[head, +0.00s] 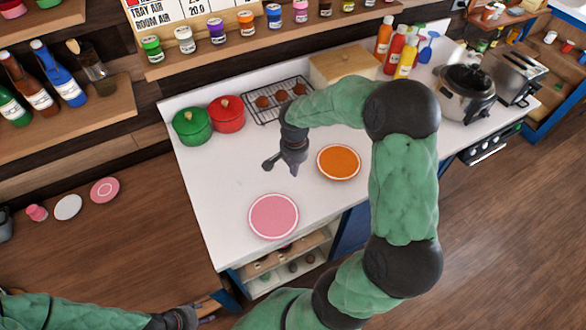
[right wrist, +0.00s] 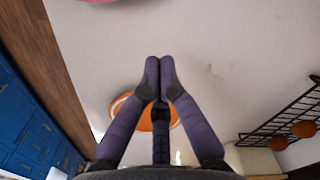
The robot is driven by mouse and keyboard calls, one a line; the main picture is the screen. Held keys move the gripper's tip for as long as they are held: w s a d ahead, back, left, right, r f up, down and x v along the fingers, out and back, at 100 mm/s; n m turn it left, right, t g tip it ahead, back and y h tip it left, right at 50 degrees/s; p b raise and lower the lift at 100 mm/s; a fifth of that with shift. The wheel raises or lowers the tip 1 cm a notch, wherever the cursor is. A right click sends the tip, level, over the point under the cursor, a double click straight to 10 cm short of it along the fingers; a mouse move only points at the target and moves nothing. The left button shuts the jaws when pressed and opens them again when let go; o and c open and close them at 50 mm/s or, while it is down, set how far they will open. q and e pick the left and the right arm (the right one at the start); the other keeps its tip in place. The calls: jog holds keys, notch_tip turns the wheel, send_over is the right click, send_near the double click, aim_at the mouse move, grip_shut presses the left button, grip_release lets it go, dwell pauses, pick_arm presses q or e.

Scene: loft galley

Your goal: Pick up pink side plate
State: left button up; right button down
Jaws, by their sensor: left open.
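A pink plate with a pale rim (head: 274,216) lies flat on the white counter near its front left edge. A smaller pink plate (head: 105,190) lies on the wooden surface at the far left. My left gripper (head: 185,318) is open at the bottom edge, partly cut off.
The orange plate (head: 339,162) lies right of my right gripper. Green (head: 192,126) and red (head: 227,114) pots and a wire rack (head: 262,107) stand behind. A white plate (head: 68,207) and pink cup (head: 36,213) are at left. The counter left of the pink plate is clear.

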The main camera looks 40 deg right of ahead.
aim_at(283, 207)
notch_tip(283, 207, down, 7)
jog(key=shift+r+b, duration=0.15)
jog(key=shift+b, duration=0.3)
jog(key=a, duration=0.1)
jog(key=s+a, duration=0.1)
jog(key=shift+s+a+r, duration=0.2)
jog(key=shift+s+a, duration=0.05)
jog(key=shift+a, duration=0.15)
jog(key=shift+s+a+f, duration=0.1)
jog(key=shift+s+a, duration=0.05)
jog(key=shift+a, duration=0.2)
jog(key=s+a, duration=0.1)
jog(key=a, duration=0.1)
jog(key=s+a+b, duration=0.2)
jog(key=a, duration=0.1)
jog(key=shift+a, duration=0.3)
